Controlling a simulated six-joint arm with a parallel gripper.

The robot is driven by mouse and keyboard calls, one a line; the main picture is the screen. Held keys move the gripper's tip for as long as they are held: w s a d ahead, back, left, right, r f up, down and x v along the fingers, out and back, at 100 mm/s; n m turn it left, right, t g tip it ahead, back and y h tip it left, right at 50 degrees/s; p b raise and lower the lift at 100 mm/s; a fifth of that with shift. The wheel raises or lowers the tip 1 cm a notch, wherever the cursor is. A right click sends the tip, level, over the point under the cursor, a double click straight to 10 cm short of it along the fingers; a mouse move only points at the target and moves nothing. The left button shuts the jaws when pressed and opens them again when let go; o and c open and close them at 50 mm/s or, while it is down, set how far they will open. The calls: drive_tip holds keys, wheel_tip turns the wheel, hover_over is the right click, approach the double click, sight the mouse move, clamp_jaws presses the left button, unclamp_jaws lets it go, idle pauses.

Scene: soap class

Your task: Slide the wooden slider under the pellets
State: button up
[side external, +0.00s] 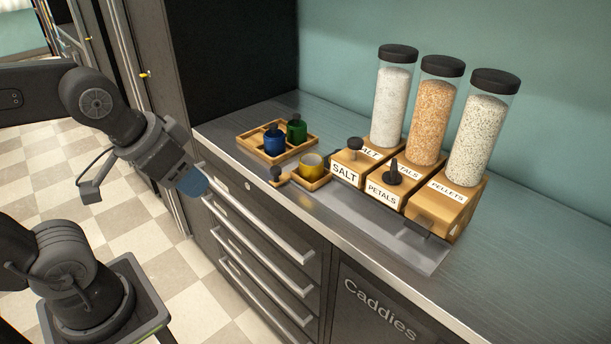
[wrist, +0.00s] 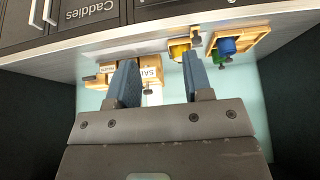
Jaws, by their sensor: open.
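The wooden slider (side external: 311,183) is a small wooden tray with a black knob (side external: 277,174) at its left end. It carries a yellow cup (side external: 312,166) and sits at the left end of a grey track, left of the salt dispenser. The pellets dispenser (side external: 475,143), a clear tube of speckled pellets on a wooden block, stands at the far right of the row. My gripper (side external: 193,183) is open and empty, off the counter's front edge and left of the slider. In the wrist view the yellow cup (wrist: 178,50) shows between and beyond my blue fingers (wrist: 158,78).
A wooden tray (side external: 243,145) with a blue bottle (side external: 274,140) and a green bottle (side external: 297,129) stands behind the slider. Salt (side external: 391,108) and petals (side external: 434,113) dispensers stand beside the pellets. The grey track (side external: 420,255) is bare at its right end.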

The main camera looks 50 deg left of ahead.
drive_tip(key=shift+o, duration=0.6)
drive_tip(key=shift+w+r, duration=0.2)
drive_tip(key=w+a+r+n+g, duration=0.3)
drive_tip(key=w+n, duration=0.2)
drive_tip(key=w, duration=0.7)
drive_tip(key=n+g, duration=0.3)
drive_tip(key=n, duration=0.1)
approach(276, 168)
drive_tip(key=f, duration=0.9)
drive_tip(key=shift+s+f, duration=0.15)
drive_tip(key=shift+s, duration=0.05)
clamp_jaws()
